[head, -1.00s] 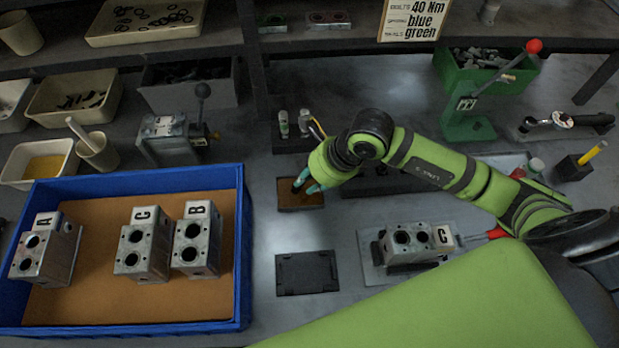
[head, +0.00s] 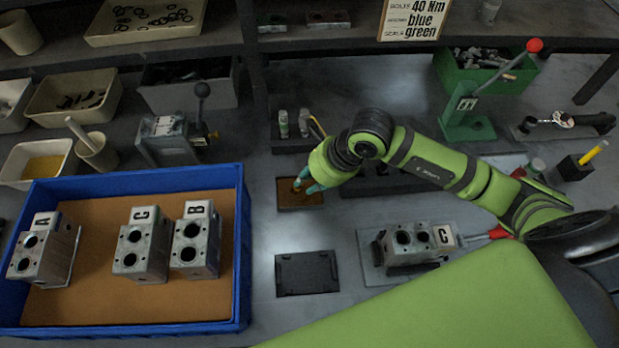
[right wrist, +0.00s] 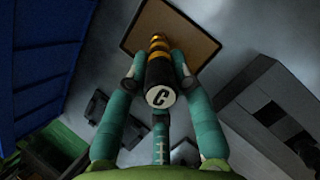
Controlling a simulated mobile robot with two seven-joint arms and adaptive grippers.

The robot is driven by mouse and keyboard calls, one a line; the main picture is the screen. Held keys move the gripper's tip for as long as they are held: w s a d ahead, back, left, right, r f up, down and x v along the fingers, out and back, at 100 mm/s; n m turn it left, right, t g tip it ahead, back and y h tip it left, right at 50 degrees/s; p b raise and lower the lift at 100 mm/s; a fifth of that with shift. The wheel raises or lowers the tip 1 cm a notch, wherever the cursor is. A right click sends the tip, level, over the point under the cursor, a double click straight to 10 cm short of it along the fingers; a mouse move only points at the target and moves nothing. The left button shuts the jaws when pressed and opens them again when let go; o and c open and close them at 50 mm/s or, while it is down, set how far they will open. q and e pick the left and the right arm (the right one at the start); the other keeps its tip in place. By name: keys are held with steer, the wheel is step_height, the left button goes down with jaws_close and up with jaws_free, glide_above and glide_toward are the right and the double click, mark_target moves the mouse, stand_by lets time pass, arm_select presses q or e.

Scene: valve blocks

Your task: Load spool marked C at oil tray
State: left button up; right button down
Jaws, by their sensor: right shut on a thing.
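My right gripper (head: 304,186) is over the small dark-rimmed tray with a brown floor (head: 314,202), at the middle of the bench in the head view. In the right wrist view its teal fingers (right wrist: 158,68) are shut around a black spool with yellow bands (right wrist: 159,74). A white round end marked C faces that camera. The brown tray (right wrist: 200,32) shows beyond the spool's far end; I cannot tell whether they touch. A metal valve block marked C (head: 412,247) sits on a fixture plate at right. My left gripper is not in view.
A blue-walled tray (head: 243,255) at left holds blocks A (head: 42,258), C (head: 140,250) and B (head: 196,245). A black flat plate (head: 307,273) lies empty between it and the fixture. A bin with yellow contents (head: 45,166) stands far left. A green lever press (head: 468,115) stands back right.

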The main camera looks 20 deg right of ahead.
steer(key=shift+s, duration=0.1)
step_height(320, 180, up, 7)
steer(key=p, duration=0.4)
stand_by(0.5)
stand_by(0.7)
